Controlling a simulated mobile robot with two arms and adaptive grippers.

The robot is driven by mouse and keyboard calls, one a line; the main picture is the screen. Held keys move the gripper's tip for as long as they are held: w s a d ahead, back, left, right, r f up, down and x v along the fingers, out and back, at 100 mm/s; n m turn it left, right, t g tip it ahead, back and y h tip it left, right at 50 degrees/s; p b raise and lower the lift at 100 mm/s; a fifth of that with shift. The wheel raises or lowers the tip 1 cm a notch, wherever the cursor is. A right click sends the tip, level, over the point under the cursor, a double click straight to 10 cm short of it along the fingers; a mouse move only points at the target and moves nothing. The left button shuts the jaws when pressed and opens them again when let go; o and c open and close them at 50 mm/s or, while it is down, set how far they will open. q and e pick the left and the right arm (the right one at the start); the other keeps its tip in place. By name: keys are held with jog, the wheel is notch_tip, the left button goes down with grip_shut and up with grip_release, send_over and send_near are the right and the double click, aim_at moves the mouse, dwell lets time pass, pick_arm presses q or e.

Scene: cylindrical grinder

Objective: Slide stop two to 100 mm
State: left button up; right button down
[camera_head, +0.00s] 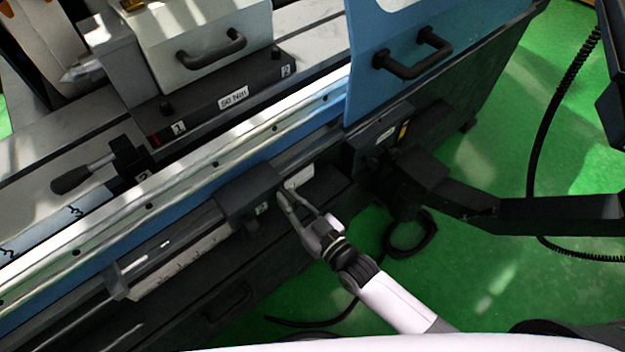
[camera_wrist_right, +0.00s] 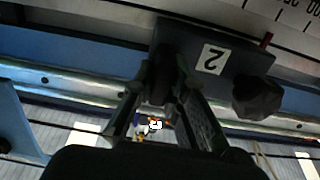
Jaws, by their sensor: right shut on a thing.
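Stop two (camera_head: 245,192) is a dark block on the rail along the machine's front, marked with a small white "2" label. My right gripper (camera_head: 286,198) is at the block's right end in the head view. In the right wrist view, the gripper (camera_wrist_right: 166,88) is shut on stop two (camera_wrist_right: 236,62), with its fingers on the block's left part in that picture. A dark knob (camera_wrist_right: 257,97) sticks out from the block beside the fingers. A red pointer (camera_wrist_right: 266,40) sits at the block's edge by the scale (camera_wrist_right: 285,14). My left gripper is not in view.
The white scale (camera_head: 190,262) runs down-left from stop two, with a bracket (camera_head: 117,283) at its far end. A blue door with a black handle (camera_head: 412,56) stands at upper right. A dark jointed arm (camera_head: 530,212) reaches in from the right over the green floor (camera_head: 500,270).

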aim_at(258, 205)
jog(key=s+a, duration=0.2)
jog(key=a, duration=0.1)
jog(key=s+a, duration=0.1)
jog(key=a, duration=0.1)
jog(key=shift+s+r, duration=0.1)
jog(key=shift+s, duration=0.25)
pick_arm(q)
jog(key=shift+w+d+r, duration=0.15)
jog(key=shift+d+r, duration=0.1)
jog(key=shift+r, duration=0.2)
pick_arm(e)
jog(key=s+a, duration=0.5)
jog(key=a, duration=0.2)
jog(key=c, duration=1.6)
grip_release()
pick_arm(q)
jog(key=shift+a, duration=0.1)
